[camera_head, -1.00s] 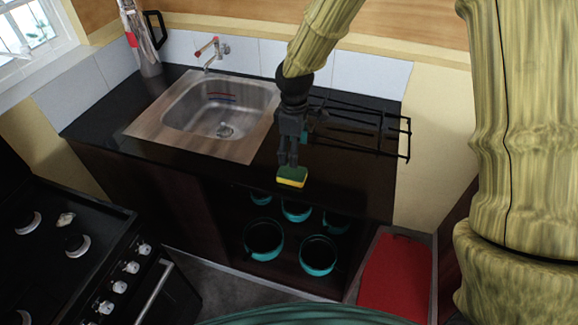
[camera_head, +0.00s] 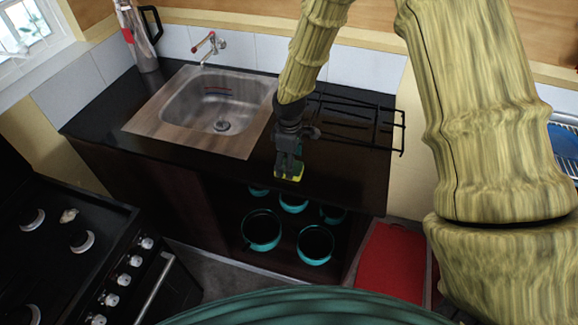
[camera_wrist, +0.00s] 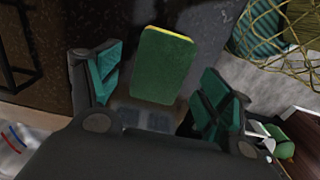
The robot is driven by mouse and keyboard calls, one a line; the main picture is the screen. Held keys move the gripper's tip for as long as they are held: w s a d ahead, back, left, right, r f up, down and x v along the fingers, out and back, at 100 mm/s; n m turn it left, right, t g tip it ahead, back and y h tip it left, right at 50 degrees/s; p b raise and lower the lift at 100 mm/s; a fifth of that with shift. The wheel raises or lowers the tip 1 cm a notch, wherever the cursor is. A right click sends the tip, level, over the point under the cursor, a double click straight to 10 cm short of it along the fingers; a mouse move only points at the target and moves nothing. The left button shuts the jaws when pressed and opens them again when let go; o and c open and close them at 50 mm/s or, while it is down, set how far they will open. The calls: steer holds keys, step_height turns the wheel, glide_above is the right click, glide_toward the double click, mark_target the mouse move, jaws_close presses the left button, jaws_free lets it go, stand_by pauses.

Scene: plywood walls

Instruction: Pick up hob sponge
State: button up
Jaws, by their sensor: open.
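The hob sponge (camera_head: 290,178), green on top with a yellow side, lies on the black countertop (camera_head: 225,165) close to its front edge. My gripper (camera_head: 287,175) points down at it and hides part of it in the head view. In the wrist view the sponge (camera_wrist: 164,66) lies between and just beyond the two teal-padded fingers of my gripper (camera_wrist: 160,85). The fingers are apart, with a gap on each side of the sponge. I cannot tell how far above the counter the fingertips are.
A black wire rack (camera_head: 360,122) stands on the counter behind and right of my gripper. A sink (camera_head: 215,105) is to the left. Teal pots (camera_head: 262,230) sit on the shelf below. A red-lidded bin (camera_head: 390,265) is at right, a stove (camera_head: 70,250) at left.

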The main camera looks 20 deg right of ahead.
steer(key=shift+f+p, duration=0.4)
steer(key=shift+f, duration=0.9)
steer(key=c, duration=0.8)
steer(key=shift+r, duration=0.1)
steer(key=shift+r+b, duration=0.75)
steer(key=shift+r, duration=0.05)
steer(key=shift+r+b, duration=0.55)
steer(key=shift+r, duration=0.3)
steer(key=s+d+r+b, duration=0.1)
steer(key=s+b, duration=0.4)
steer(key=s, duration=1.1)
steer(key=shift+d+r, duration=0.15)
steer(key=shift+r, duration=0.15)
